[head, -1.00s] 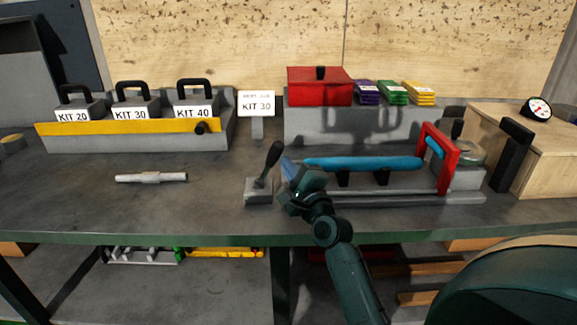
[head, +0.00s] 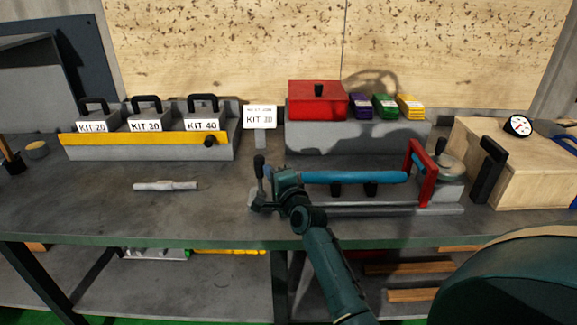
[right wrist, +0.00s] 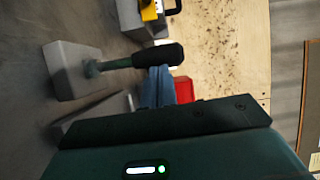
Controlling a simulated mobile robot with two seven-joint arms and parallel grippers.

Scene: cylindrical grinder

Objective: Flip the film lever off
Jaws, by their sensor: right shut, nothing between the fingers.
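The lever has a black handle (head: 259,166) on a grey base block. It stands close to upright at the left end of the long blue-roller fixture. In the right wrist view the lever handle (right wrist: 157,56) and its grey base (right wrist: 72,70) show clearly. My right gripper (head: 270,186) is shut and empty, immediately right of the lever. In the right wrist view its blue fingertips (right wrist: 158,84) lie right beside the handle and seem to touch it. The gripper hides part of the lever's lower stem in the head view. My left gripper is not in view.
The blue roller (head: 355,177) with a red end frame (head: 421,172) lies right of the gripper. A grey metal shaft (head: 166,186) lies on the bench to the left. A kit rack (head: 80,146) and a red box (head: 318,100) stand behind. The bench between shaft and lever is clear.

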